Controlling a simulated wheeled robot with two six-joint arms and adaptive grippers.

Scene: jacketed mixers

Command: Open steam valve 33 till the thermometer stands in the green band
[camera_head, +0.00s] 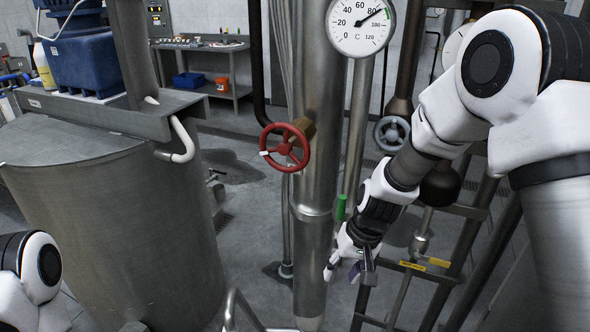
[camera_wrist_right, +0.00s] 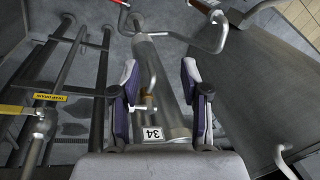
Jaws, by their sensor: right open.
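No tag reading 33 is legible, so I cannot tell which valve is 33. A red handwheel (camera_head: 285,147) sits on the steel column in the head view. The round thermometer (camera_head: 360,25) above has its needle near 80; a green band shows at the dial's right edge, and I cannot tell if the needle is in it. My right gripper (camera_head: 344,268) is open and low, right of the column's lower part. In the right wrist view its fingers (camera_wrist_right: 160,72) frame a pipe with a small valve and a 34 tag (camera_wrist_right: 153,134); nothing is gripped. My left gripper is out of view.
A grey handwheel (camera_head: 392,132) and a green handle (camera_head: 341,207) are near my right arm. A yellow-handled valve (camera_head: 438,262) is on the pipes at right. A large steel vessel (camera_head: 110,210) fills the left. Floor shows between vessel and column.

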